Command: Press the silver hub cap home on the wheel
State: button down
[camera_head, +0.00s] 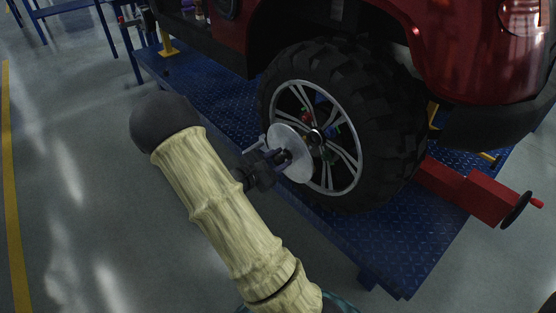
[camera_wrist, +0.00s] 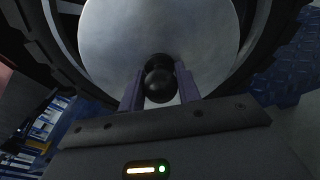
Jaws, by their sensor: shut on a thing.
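The silver hub cap (camera_head: 292,152) is a round disc with a dark ball knob (camera_wrist: 159,84) at its middle. My gripper (camera_head: 276,160) is shut on the knob, and in the wrist view its two fingers stand on either side of it. The wheel (camera_head: 385,120) has a black knobbly tyre and silver spokes. In the head view the cap stands in front of the left part of the rim, and the dark wheel hub (camera_head: 316,137) shows to its right. The cap looks apart from the hub. In the wrist view the cap (camera_wrist: 110,40) hides the wheel centre.
The red vehicle body (camera_head: 460,60) overhangs the wheel. The blue tread-plate platform (camera_head: 400,235) lies below, with a red block and handwheel (camera_head: 470,190) at right. Blue frames (camera_head: 70,12) stand at upper left. The grey floor (camera_head: 70,190) is clear at left.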

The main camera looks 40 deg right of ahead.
jog(key=shift+w+d+b, duration=0.2)
jog(key=shift+d+b, duration=0.1)
jog(key=shift+d, duration=2.4)
jog(key=shift+w+d, duration=0.15)
jog(key=shift+d, duration=1.8)
jog(key=c, duration=1.2)
grip_release()
jog(key=o, duration=0.3)
jog(key=p, duration=0.4)
send_near(288, 153)
jog(key=shift+s+a, duration=0.2)
jog(key=shift+a, duration=0.35)
